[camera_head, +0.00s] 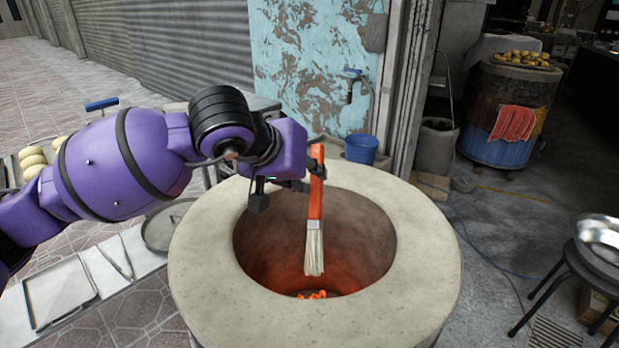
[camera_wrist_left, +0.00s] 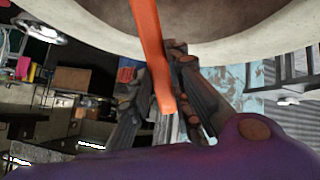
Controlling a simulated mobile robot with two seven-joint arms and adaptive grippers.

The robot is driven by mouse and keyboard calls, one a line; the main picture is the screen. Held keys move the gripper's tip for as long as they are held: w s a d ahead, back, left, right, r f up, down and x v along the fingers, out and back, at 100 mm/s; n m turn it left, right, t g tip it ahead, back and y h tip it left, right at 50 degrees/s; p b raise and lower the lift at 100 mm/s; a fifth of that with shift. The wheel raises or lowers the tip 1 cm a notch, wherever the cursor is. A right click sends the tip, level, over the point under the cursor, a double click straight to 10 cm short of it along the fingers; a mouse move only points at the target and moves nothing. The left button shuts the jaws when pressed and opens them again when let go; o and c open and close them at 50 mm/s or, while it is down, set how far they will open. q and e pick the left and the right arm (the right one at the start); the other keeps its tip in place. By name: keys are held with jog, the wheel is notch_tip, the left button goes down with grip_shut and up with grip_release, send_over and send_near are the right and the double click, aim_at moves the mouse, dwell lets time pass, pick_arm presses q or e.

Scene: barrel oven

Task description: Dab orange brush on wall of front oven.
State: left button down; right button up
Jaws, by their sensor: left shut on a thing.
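The front oven (camera_head: 205,262) is a round barrel with a thick pale rim and a deep opening, glowing orange at the bottom. My left gripper (camera_head: 312,172) is over the far part of the opening, shut on the orange brush (camera_head: 316,190). The brush hangs bristles down, almost upright, with its pale bristles inside the mouth; I cannot tell whether they touch the inner wall (camera_head: 358,225). In the left wrist view the orange handle (camera_wrist_left: 150,40) passes between the fingers, and the oven rim (camera_wrist_left: 230,50) curves across the top. My right gripper is not in view.
A blue bucket (camera_head: 361,149) stands behind the oven. A second barrel oven (camera_head: 505,105) with a red cloth stands at the back right. A metal bowl (camera_head: 600,240) sits on a stool at right. Trays (camera_head: 60,292) lie on the left.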

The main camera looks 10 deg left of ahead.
pick_arm(q)
notch_tip(320, 180, up, 8)
jog(key=p, duration=0.4)
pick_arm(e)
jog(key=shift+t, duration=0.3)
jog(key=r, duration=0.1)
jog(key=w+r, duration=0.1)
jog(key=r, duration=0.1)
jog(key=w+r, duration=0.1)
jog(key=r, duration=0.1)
pick_arm(q)
jog(key=s+a+n+y, duration=0.4)
jog(key=s, duration=0.7)
notch_tip(320, 180, up, 17)
jog(key=p, duration=1.8)
jog(key=shift+t, duration=0.4)
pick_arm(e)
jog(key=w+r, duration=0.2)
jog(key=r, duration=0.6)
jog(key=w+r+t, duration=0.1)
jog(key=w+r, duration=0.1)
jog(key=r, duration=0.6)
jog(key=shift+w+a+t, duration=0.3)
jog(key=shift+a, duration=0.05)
pick_arm(q)
jog(key=shift+a+r, duration=0.1)
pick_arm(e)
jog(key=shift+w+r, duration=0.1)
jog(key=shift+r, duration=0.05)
